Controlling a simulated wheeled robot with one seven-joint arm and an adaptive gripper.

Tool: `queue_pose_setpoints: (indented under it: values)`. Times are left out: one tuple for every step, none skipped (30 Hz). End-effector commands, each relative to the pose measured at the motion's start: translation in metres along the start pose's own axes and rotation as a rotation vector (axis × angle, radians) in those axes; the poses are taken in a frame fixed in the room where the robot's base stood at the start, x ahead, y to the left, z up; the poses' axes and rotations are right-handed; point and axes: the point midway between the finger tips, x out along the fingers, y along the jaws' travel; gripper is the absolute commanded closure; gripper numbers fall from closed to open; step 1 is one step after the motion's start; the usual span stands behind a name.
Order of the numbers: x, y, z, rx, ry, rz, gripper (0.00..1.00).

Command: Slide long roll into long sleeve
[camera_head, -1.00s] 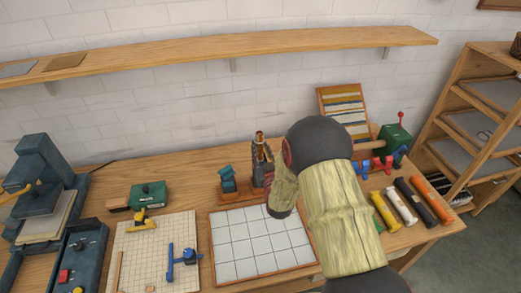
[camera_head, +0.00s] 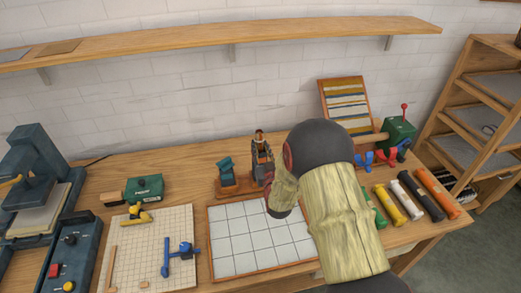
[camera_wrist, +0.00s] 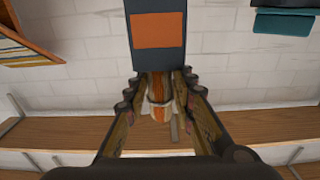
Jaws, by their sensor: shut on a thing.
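My gripper (camera_head: 262,150) reaches towards the wall above the back of the bench. In the wrist view its fingers (camera_wrist: 160,92) are shut on an orange-and-white striped piece (camera_wrist: 159,98). A brown tip (camera_head: 259,134) shows at the fingers in the head view. A dark slab with an orange patch (camera_wrist: 158,30) lies in line with the fingers; I cannot tell whether it is joined to the held piece. Rolls lie side by side at the right: yellow (camera_head: 389,205), white (camera_head: 406,200), black (camera_head: 422,196) and orange (camera_head: 438,192). I cannot tell which thing is the long sleeve.
A teal piece on a wooden stand (camera_head: 227,172) is left of my gripper. A white gridded board (camera_head: 240,255) lies in front. A striped rack (camera_head: 345,98) and a green box with a red-knobbed lever (camera_head: 398,132) stand behind right. A wall shelf (camera_head: 220,46) runs above.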

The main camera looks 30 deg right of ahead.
Motion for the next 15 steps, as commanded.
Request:
queue_pose_setpoints:
  values:
    - [-0.0090, 0.0003, 0.0244, -0.001, -0.048, 0.001, 1.00]
    - [-0.0093, 0.0003, 0.0248, -0.002, -0.049, 0.001, 1.00]
    - [-0.0096, 0.0003, 0.0253, -0.002, -0.050, 0.001, 1.00]
    - [-0.0097, 0.0003, 0.0255, -0.002, -0.051, 0.001, 1.00]
    - [-0.0098, 0.0004, 0.0256, -0.002, -0.051, 0.001, 1.00]
    - [-0.0098, 0.0004, 0.0257, -0.002, -0.051, 0.001, 0.74]
    - [-0.0098, 0.0004, 0.0258, -0.002, -0.051, 0.001, 0.72]
    - [-0.0098, 0.0004, 0.0258, -0.002, -0.051, 0.001, 0.71]
    - [-0.0098, 0.0004, 0.0259, -0.002, -0.051, 0.001, 0.68]
    - [-0.0098, 0.0003, 0.0259, -0.002, -0.051, 0.001, 0.67]
    - [-0.0098, 0.0003, 0.0260, -0.002, -0.051, 0.001, 0.65]
    - [-0.0098, 0.0002, 0.0260, -0.002, -0.051, 0.001, 0.63]
    - [-0.0098, 0.0001, 0.0260, -0.002, -0.051, 0.001, 0.61]
    - [-0.0098, 0.0001, 0.0261, -0.002, -0.051, 0.000, 0.59]
    - [-0.0098, 0.0000, 0.0261, -0.003, -0.051, 0.000, 0.57]
